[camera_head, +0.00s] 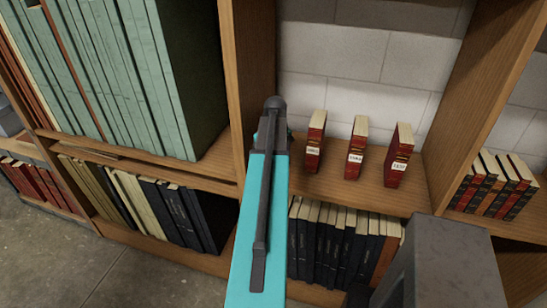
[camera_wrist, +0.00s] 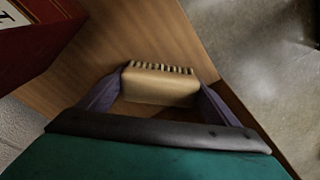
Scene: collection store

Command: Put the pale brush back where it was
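The pale brush (camera_wrist: 160,86), a light wooden block with a row of bristles along its far edge, is between the fingertips of my gripper (camera_wrist: 161,82) in the wrist view. Both dark fingers meet its ends, so the gripper is shut on it. The brown shelf board (camera_wrist: 115,45) is behind it; I cannot tell whether the brush touches the board. In the head view my teal arm reaches up to the middle shelf (camera_head: 370,192), left of the books, and hides the brush and the fingers.
Three red books with white labels, one of them (camera_head: 357,147), stand spaced apart on that shelf. A red book (camera_wrist: 35,42) is close at upper left in the wrist view. A wooden upright (camera_head: 245,75) is just left of my arm. Dark books (camera_head: 325,240) fill the shelf below.

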